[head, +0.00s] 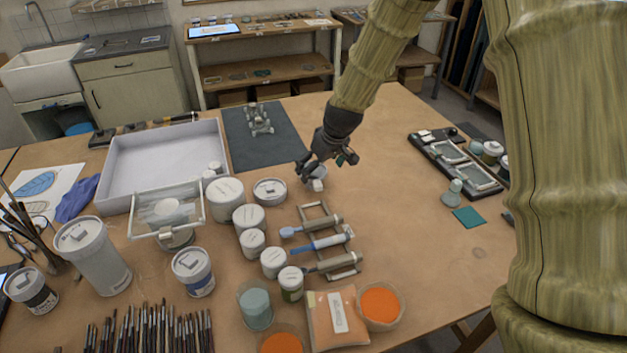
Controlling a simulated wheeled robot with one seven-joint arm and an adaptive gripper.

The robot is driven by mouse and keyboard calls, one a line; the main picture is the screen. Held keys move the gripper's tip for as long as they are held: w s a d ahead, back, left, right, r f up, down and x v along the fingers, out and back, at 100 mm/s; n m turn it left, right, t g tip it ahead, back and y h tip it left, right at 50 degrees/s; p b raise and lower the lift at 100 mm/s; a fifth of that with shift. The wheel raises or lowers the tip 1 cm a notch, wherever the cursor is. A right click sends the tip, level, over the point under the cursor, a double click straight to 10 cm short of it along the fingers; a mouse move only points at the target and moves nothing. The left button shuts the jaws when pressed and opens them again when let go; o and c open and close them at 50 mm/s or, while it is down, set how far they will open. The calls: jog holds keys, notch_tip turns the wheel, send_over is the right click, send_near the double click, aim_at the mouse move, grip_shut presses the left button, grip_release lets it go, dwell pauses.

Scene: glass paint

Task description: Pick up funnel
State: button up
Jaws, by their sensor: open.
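My gripper (318,168) is black and open, reaching down over the middle of the work table. A small grey-white object (318,185) is just below and between its fingers. It may be the funnel, but it is partly hidden by the fingers and too small to tell. I cannot tell whether the fingers touch it. A pale green, translucent piece with a narrow top and wider base (453,191) stands at the right, apart from my gripper; its kind is also unclear.
White jars (224,199) and a round tin (270,191) stand left of my gripper. A rack with several tools (320,243) lies in front. A large pale tray (165,160) and dark mat (258,138) are behind left.

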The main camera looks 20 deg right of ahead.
aim_at(314, 173)
jog(key=shift+w+a+f+p, duration=0.2)
jog(key=shift+w+f+p, duration=0.55)
jog(key=shift+f, duration=0.15)
jog(key=shift+p+x, duration=0.4)
jog(key=shift+x, duration=0.95)
jog(key=shift+s, duration=0.1)
jog(key=shift+c, duration=0.4)
jog(key=c, duration=1)
